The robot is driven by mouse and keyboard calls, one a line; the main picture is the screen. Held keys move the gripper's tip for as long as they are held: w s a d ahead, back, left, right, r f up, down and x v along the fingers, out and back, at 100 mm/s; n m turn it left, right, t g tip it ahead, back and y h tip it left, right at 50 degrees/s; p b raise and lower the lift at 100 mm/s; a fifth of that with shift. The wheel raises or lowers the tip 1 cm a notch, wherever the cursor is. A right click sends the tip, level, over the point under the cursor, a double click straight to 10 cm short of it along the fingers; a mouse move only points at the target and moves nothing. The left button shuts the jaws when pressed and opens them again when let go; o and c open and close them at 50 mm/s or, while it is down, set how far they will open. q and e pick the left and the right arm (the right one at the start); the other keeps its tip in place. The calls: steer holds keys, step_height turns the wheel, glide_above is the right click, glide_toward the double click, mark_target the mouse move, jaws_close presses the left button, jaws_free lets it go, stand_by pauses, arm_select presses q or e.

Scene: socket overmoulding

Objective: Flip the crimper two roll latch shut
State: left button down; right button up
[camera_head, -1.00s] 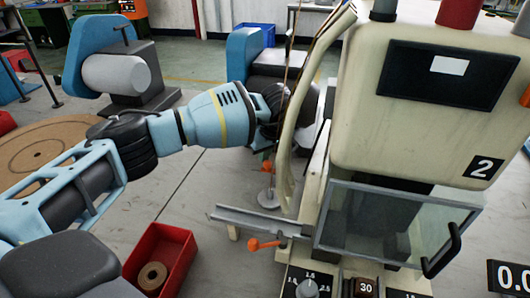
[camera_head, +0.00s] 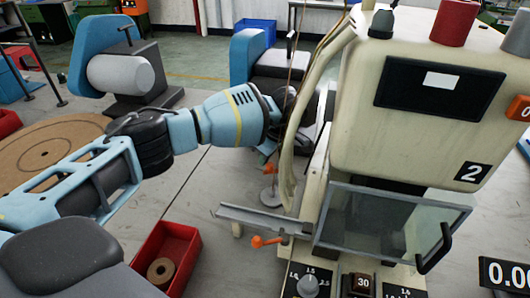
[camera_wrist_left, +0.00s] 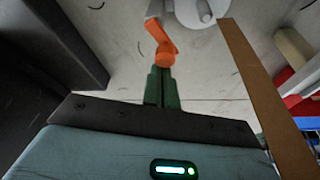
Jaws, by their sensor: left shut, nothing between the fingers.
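The crimper two (camera_head: 430,110) is the cream machine marked "2" at the right of the head view. An orange latch piece (camera_head: 268,169) shows beside its left edge, above a round grey disc. In the left wrist view an orange bent lever (camera_wrist_left: 158,40) on a grey part lies just beyond the fingertips. My left gripper (camera_head: 267,153) points down above the orange piece, partly hidden by its own wrist. Its green fingers (camera_wrist_left: 162,78) are shut and empty, close to the lever's end; I cannot tell if they touch. My right gripper is not in view.
A curved cream guard and thin brown strip (camera_wrist_left: 262,95) run close beside my left wrist. A second orange lever (camera_head: 265,241) sits below a grey rail (camera_head: 250,218). A red bin (camera_head: 172,252) holding a tan roll stands on the floor at the lower left.

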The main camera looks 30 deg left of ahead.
arm_select(q)
steer(key=n, duration=0.2)
steer(key=s+n+g+p, duration=0.1)
steer(key=shift+d+r+n, duration=0.1)
steer(key=shift+d+n, duration=0.25)
steer(key=shift+n, duration=0.05)
steer(key=shift+s+d+p, duration=0.45)
steer(key=shift+s+d, duration=0.05)
steer(key=shift+d, duration=0.15)
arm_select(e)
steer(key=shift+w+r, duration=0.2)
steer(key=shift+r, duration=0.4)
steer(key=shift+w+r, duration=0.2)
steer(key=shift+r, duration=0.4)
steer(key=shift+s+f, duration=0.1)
arm_select(q)
steer(key=shift+w+f+b, duration=0.2)
steer(key=shift+b, duration=0.1)
steer(key=shift+w+d+r+b, duration=0.1)
steer(key=shift+w+b, duration=0.4)
steer(key=shift+w, duration=0.15)
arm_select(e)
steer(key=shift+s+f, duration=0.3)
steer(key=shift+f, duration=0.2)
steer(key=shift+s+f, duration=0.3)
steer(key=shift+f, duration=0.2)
